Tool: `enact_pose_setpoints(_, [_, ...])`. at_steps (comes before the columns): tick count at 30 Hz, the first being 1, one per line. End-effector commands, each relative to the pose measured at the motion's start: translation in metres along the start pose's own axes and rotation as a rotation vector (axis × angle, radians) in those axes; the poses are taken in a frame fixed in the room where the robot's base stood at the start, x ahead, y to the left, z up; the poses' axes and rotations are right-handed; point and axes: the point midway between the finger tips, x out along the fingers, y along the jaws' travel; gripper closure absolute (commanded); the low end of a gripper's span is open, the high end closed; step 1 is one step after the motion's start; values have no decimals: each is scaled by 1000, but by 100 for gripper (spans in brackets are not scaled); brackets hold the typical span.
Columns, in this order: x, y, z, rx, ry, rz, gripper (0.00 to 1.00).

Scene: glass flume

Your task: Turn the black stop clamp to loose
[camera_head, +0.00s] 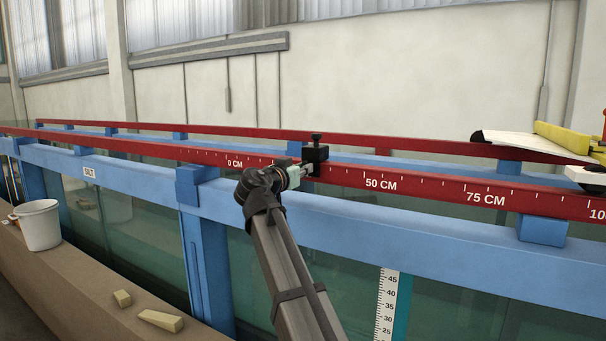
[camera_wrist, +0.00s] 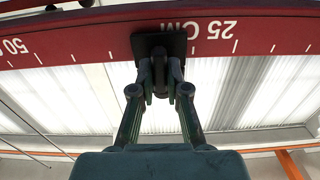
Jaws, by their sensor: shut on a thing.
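The black stop clamp (camera_head: 315,155) sits on the near red rail (camera_head: 425,188), between the 0 CM and 50 CM marks, with a black knob on its top. My gripper (camera_head: 306,168) reaches it from the near side, just below the rail's top edge. In the wrist view the black clamp (camera_wrist: 180,42) lies against the red rail (camera_wrist: 100,38) beside the 25 CM mark. My gripper (camera_wrist: 160,78) is shut on a dark part of the clamp. The fingers hide most of the gripped part, and I cannot tell its angle clearly.
Blue beams (camera_head: 420,228) and glass walls run below the rail. A white bucket (camera_head: 39,224) and two pale blocks (camera_head: 160,320) are on the ledge at lower left. A yellow-edged board (camera_head: 530,143) lies at the right. A depth scale (camera_head: 387,305) stands in front.

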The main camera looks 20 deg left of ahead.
Motion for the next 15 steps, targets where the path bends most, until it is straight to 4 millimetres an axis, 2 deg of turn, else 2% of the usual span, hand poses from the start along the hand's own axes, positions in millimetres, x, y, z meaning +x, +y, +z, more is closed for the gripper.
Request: enact_pose_setpoints(15, [0,-2,1,-469,1,-1,100])
